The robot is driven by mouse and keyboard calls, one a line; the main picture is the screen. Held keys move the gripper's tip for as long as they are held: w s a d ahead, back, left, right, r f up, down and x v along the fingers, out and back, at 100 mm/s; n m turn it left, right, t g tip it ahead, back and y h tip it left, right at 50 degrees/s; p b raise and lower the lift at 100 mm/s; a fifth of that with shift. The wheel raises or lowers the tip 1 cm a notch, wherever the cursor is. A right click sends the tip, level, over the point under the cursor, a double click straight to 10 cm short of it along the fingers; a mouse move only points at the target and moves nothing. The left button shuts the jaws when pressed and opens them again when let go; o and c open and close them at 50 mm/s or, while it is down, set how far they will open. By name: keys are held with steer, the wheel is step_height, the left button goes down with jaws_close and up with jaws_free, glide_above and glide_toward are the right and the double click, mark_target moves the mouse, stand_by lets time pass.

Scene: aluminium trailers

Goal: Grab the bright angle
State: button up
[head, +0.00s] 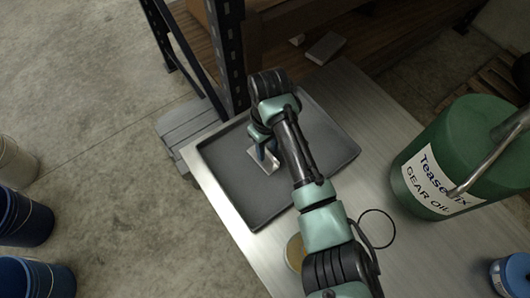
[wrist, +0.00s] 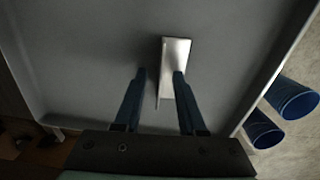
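The bright angle (head: 267,163) is a short shiny metal piece lying in the dark grey tray (head: 232,195). In the wrist view the angle (wrist: 176,52) sits between and beyond my fingers, with its bright face partly behind the right finger. My gripper (head: 262,146) is over the tray, right at the angle. In the wrist view my gripper (wrist: 160,73) is open: its two blue fingers stand apart, with a thin edge of the angle in the gap. A space shows between the left finger and the angle. Whether the right finger touches it I cannot tell.
The tray stands on a metal-topped table (head: 375,205). A large green gear oil drum (head: 450,160) stands to the right. A dark shelf post (head: 228,50) rises close behind the tray. Blue bins (head: 22,218) stand on the floor at left. The tray around the angle looks empty.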

jaws_close()
stand_by(1.4)
